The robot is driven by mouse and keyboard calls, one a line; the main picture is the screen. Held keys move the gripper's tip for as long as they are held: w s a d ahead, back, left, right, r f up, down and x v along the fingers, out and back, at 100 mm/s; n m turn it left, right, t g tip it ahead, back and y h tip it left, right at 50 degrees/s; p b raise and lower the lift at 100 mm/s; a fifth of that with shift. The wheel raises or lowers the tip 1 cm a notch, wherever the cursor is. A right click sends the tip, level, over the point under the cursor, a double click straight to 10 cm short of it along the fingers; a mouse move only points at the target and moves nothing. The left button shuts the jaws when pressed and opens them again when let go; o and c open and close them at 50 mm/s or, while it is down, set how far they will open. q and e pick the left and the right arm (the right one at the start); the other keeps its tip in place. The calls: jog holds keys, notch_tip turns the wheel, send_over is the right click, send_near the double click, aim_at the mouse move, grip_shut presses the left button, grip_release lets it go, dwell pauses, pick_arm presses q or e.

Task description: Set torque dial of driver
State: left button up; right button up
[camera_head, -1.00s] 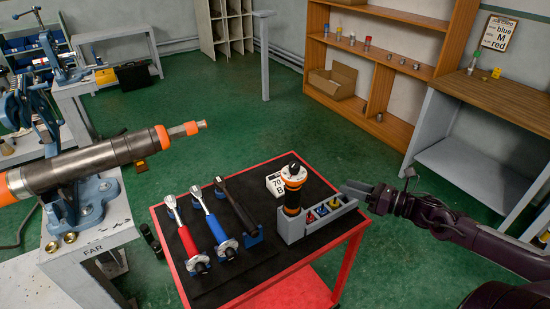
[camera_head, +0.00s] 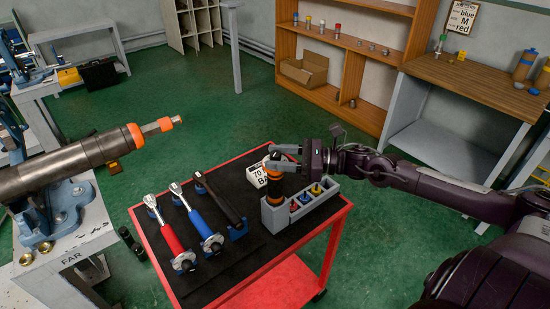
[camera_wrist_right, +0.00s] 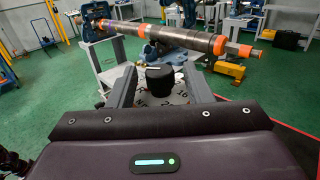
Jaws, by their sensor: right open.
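The driver (camera_head: 275,187), black with orange bands, stands upright in a grey holder (camera_head: 272,216) on the red cart. My right gripper (camera_head: 281,158) is at the driver's top, its open fingers on either side of it. In the right wrist view the black dial knob (camera_wrist_right: 160,80) sits between the two fingers, with visible room on both sides. A white card (camera_head: 257,174) reading "70" and partly hidden letters stands behind the driver. My left gripper is not in view.
Red, blue and black-handled wrenches (camera_head: 198,222) lie on the cart's black mat. Small coloured bits (camera_head: 305,198) sit in the holder beside the driver. A pipe (camera_head: 75,160) with orange bands is held over the vise bench at left. Green floor is clear behind the cart.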

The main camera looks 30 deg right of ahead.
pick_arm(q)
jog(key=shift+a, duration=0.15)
pick_arm(e)
jog(key=shift+w+a, duration=0.3)
jog(key=shift+a, duration=0.05)
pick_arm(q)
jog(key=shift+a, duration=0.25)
